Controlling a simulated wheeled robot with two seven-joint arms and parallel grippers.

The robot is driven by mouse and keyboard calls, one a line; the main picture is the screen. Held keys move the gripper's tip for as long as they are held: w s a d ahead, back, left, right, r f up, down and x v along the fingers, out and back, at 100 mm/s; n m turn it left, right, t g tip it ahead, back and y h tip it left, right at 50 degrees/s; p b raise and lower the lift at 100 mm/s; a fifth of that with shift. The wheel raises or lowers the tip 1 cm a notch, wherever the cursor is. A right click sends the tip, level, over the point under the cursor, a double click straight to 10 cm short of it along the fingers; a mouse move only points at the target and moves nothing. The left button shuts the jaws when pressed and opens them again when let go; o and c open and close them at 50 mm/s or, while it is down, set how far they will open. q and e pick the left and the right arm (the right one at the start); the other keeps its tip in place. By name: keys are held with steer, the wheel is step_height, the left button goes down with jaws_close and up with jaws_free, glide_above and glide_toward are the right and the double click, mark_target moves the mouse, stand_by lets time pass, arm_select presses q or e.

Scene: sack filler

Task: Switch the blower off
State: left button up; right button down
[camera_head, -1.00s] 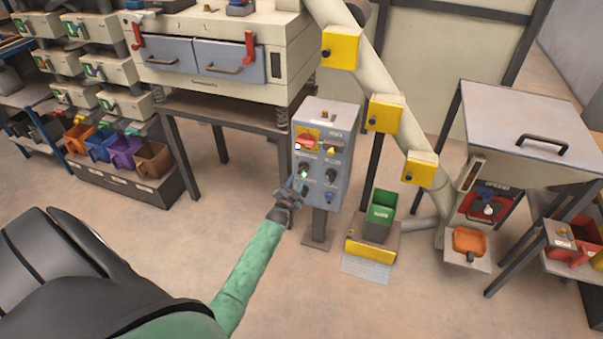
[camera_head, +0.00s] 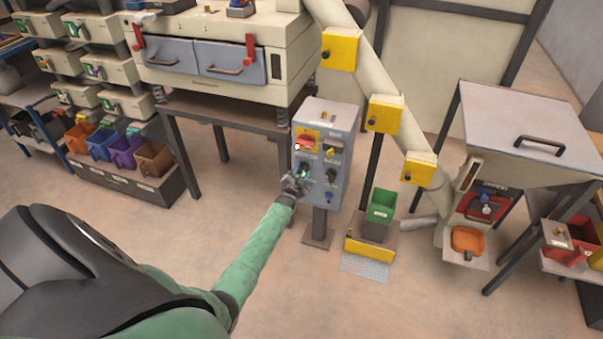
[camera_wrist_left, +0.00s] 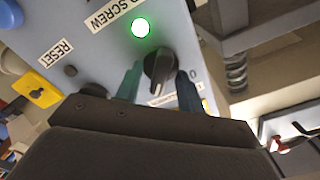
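The grey control box (camera_head: 325,150) stands on a post in the middle of the head view. My left gripper (camera_head: 297,181) is at the lower left of its front face. In the left wrist view a black rotary knob (camera_wrist_left: 158,68) sits between the two fingers of my left gripper (camera_wrist_left: 158,85), which are open with a small gap on each side. A lit green lamp (camera_wrist_left: 141,27) and a label ending in "SCREW" (camera_wrist_left: 117,12) are near it. The label beside the knob is mostly hidden. I cannot read which control is the blower's. My right gripper is not in view.
A red switch on a yellow plate (camera_head: 306,141) is above my gripper. A second black knob (camera_head: 331,175) and a blue button (camera_head: 329,196) are to the right. A "RESET" label (camera_wrist_left: 57,53) shows in the wrist view. A green bin (camera_head: 380,208) stands right of the post.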

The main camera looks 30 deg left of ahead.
arm_select(q)
jaws_close()
steer(key=shift+f+n+b, duration=0.1)
steer(key=shift+n+b, duration=0.25)
steer(key=shift+n, duration=0.25)
steer(key=n+b, duration=0.2)
steer(key=n, duration=0.4)
steer(key=shift+a+n+b, duration=0.1)
steer(key=shift+n+b, duration=0.2)
steer(key=shift+n, duration=0.1)
steer(key=n+b, duration=0.2)
steer(key=n, duration=0.5)
steer(key=shift+s+a+b, duration=0.1)
steer(key=shift+b, duration=0.25)
steer(key=shift+n, duration=0.5)
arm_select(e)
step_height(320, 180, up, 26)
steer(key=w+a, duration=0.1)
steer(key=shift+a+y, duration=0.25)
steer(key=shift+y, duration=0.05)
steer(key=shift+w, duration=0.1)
